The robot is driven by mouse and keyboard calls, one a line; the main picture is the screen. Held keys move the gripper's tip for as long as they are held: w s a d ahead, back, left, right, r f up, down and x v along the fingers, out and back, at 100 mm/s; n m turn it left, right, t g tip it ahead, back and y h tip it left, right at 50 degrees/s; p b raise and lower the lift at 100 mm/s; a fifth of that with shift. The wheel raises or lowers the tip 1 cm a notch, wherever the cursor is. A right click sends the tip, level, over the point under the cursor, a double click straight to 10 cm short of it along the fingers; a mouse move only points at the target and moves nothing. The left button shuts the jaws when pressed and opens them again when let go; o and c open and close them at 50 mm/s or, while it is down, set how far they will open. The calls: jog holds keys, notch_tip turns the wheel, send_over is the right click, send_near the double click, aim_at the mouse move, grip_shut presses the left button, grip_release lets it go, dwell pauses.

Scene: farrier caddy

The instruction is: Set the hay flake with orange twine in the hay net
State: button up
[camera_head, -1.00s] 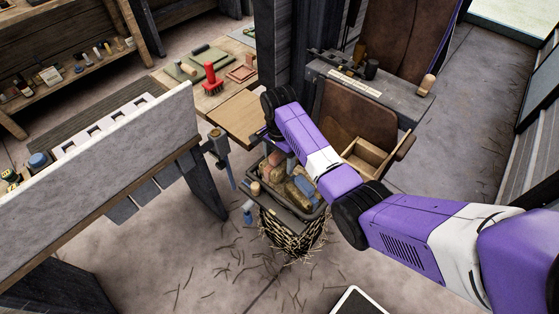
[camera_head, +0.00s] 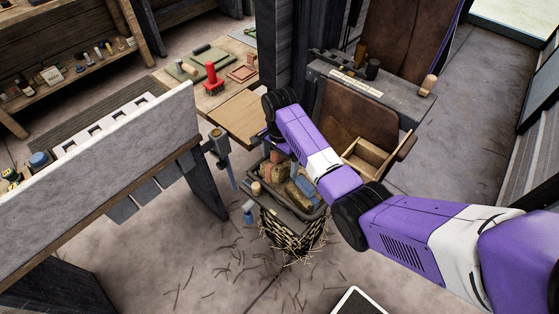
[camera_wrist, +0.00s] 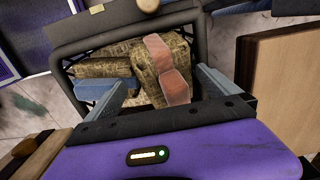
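The hay flake with orange twine (camera_wrist: 177,88) lies inside the dark-rimmed hay net (camera_wrist: 65,62) in the wrist view, its broad orange band facing up. A second flake with a blue band (camera_wrist: 104,86) lies beside it on the left. In the head view the net (camera_head: 291,238) stands on the floor, with the flakes in its top partly covered by my arm. My gripper (camera_wrist: 163,78) is over the net mouth, its two grey fingers spread apart, one on each side of the orange-banded flake. I see no firm contact between fingers and flake. In the head view the fingers are mostly hidden.
A brown wooden box (camera_head: 367,157) stands right of the net, and a wooden board (camera_head: 235,118) lies behind it. Loose straw is scattered on the floor (camera_head: 225,265), which is open in front.

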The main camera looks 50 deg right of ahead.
aim_at(280, 162)
notch_tip(280, 162, up, 13)
jog(key=shift+p, duration=0.3)
jog(key=shift+f, duration=0.1)
dwell(0.7)
